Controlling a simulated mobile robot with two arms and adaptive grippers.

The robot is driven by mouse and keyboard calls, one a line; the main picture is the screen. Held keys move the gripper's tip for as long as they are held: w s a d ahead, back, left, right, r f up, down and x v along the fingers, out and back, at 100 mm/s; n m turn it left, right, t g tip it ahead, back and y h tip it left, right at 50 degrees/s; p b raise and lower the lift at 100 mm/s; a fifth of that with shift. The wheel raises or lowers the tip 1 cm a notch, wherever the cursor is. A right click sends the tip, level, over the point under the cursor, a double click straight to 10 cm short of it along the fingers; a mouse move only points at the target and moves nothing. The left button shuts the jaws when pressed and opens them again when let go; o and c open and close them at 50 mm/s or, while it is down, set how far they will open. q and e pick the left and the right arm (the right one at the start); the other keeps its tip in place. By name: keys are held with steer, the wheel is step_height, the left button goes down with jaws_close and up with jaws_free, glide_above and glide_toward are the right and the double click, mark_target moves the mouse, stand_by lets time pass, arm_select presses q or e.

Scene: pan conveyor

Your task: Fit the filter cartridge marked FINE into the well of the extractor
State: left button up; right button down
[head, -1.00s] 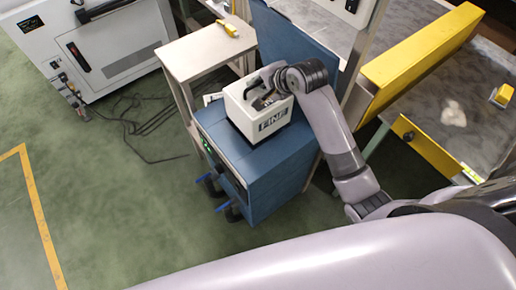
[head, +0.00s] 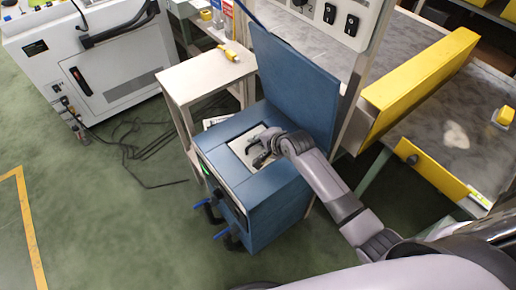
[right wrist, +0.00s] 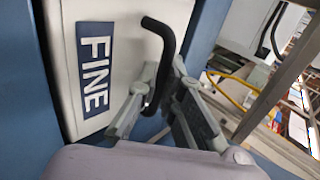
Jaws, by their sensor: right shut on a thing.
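The white FINE cartridge (head: 243,143) sits sunk in the square well of the blue extractor (head: 275,193), with its top near level with the extractor's top. My right gripper (head: 262,158) is at the cartridge's black handle. In the right wrist view the gripper (right wrist: 150,98) is shut on the lower part of the black handle (right wrist: 168,40), beside the blue FINE label (right wrist: 95,70) on the white cartridge. The cartridge's lower part is hidden in the well. My left gripper is out of view.
The extractor's raised blue lid (head: 293,85) stands behind the well. A small pale table (head: 205,75) is to the left, with a yellow item on it. A yellow-edged grey bench (head: 440,110) is at right. Cables (head: 135,150) lie on the green floor.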

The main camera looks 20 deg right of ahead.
mark_target(259, 149)
step_height(259, 149, down, 4)
steer(key=shift+w+r, duration=0.1)
steer(key=shift+r, duration=0.15)
steer(key=c, duration=2.2)
jaws_free()
steer(key=shift+f+b, duration=0.2)
steer(key=shift+b, duration=0.1)
steer(key=o, duration=0.5)
steer(key=shift+s, duration=0.2)
steer(key=shift+s+d+r, duration=0.1)
steer(key=shift+s+r, duration=0.15)
steer(key=shift+r, duration=0.1)
steer(key=p+v, duration=0.2)
steer(key=v, duration=0.9)
steer(key=shift+r, duration=0.15)
